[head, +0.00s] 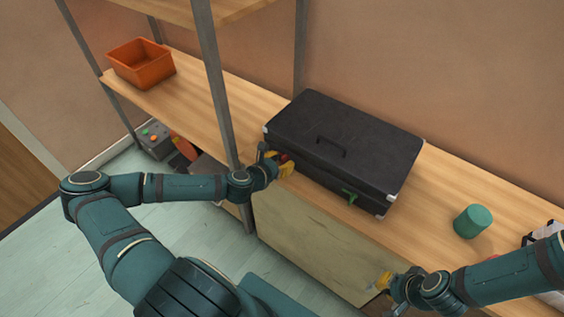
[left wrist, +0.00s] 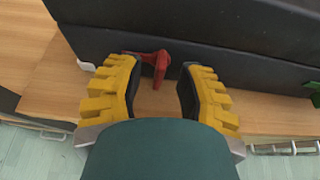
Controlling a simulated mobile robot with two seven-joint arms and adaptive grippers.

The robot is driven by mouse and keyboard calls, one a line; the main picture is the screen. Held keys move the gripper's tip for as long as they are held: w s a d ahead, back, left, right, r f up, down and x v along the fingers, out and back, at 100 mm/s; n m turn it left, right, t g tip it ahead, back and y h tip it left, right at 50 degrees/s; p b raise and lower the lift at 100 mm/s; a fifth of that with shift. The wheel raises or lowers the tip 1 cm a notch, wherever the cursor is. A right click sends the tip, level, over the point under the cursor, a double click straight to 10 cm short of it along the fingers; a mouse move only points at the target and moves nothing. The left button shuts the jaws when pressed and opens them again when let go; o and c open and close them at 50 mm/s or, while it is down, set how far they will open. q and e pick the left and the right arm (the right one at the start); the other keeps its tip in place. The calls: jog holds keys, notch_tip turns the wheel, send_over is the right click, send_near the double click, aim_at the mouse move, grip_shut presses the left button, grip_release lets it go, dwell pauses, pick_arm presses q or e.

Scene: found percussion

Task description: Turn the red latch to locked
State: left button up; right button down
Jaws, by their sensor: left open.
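A black case (head: 345,140) with pale corner caps lies closed on the wooden bench, its handle on the lid. The red latch (left wrist: 156,64) is on the case's front side; in the left wrist view it stands between my left gripper's fingers. My left gripper (head: 285,165) is at the left part of the case front, open, with its yellow fingers on either side of the latch. I cannot tell if they touch it. A green latch (head: 350,196) is on the right part of the case front. My right gripper (head: 381,283) is by the bench's front edge, away from the case.
The wooden bench (head: 440,215) has clear room right of the case, up to a green cylinder (head: 473,221). An orange bin (head: 140,64) stands on the left. A grey shelf post (head: 216,85) rises close to my left arm.

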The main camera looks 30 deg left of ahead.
pick_arm(q)
jog(key=shift+w+f, duration=0.15)
jog(key=shift+w, duration=0.15)
jog(key=shift+c, duration=0.3)
grip_shut()
